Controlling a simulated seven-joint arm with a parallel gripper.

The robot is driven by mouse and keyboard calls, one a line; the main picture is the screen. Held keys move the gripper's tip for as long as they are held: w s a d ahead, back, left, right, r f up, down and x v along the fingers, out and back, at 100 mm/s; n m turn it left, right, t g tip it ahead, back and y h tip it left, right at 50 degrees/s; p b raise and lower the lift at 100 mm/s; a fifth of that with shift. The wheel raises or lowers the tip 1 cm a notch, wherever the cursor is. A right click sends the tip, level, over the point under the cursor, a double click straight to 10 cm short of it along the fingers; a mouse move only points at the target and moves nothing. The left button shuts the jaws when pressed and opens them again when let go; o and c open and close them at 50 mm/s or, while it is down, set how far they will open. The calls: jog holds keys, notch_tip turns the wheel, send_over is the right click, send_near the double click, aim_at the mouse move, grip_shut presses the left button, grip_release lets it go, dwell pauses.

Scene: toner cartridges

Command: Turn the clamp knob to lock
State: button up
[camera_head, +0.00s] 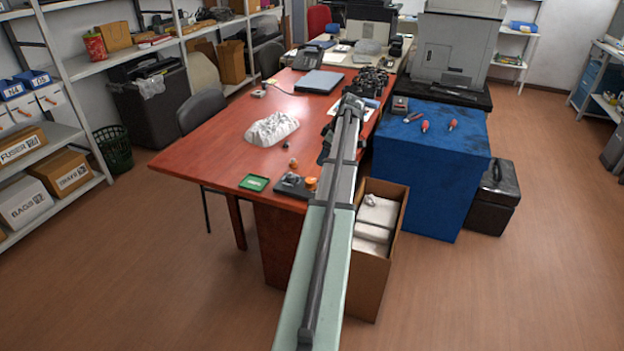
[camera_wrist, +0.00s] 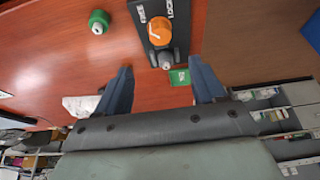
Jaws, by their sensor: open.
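The clamp knob (camera_wrist: 161,30) is round and orange, with a white mark on its left part. It sits on a black block (camera_wrist: 149,53) with white labels above it, one reading like "LOCK". A small silver part (camera_wrist: 166,61) is just below the knob. In the head view, an orange knob (camera_head: 310,183) shows on a dark base (camera_head: 289,187) at the red table's near edge. My gripper (camera_wrist: 160,65) is open, its blue fingers spread wide.
A green card (camera_head: 254,183) and white crumpled material (camera_head: 272,129) lie on the red table (camera_head: 215,155). An open cardboard box (camera_head: 366,277) stands beside the table. A blue-covered stand (camera_head: 425,190) is to the right.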

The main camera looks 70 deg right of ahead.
aim_at(311, 180)
jog(key=x, duration=1.3)
jog(key=shift+f, duration=0.15)
jog(key=shift+c, duration=0.4)
jog(key=c, duration=1)
